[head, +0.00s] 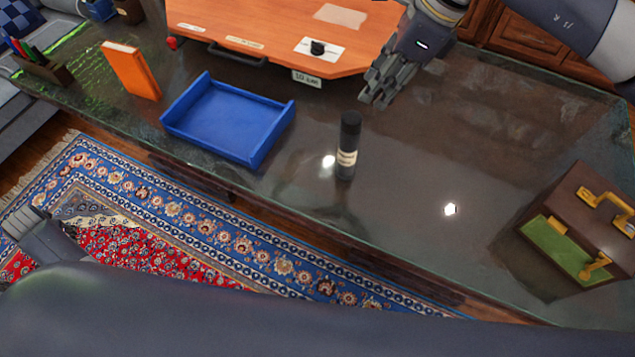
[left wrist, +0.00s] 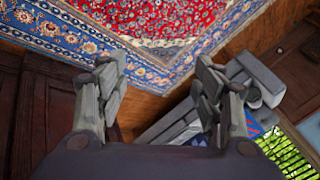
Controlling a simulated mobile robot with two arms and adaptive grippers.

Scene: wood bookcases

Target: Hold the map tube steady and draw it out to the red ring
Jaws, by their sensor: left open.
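The map tube (head: 349,133) is a black cylinder with a cream label, standing upright on the glass-topped desk (head: 420,225) in the head view. No red ring shows on it. My right gripper (head: 377,95) is above the desk, up and to the right of the tube, apart from it; its finger gap is not clear. My left gripper (head: 45,232) is at the lower left of the head view over the rug, far from the tube. In the left wrist view the left gripper (left wrist: 163,88) is open and empty.
A blue tray (head: 222,122) lies left of the tube. An orange book (head: 131,70) stands beyond it. An orange panel (head: 270,35) with a knob is at the back. A brown box with brass handles (head: 590,215) sits at right. A patterned rug (head: 190,225) covers the floor.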

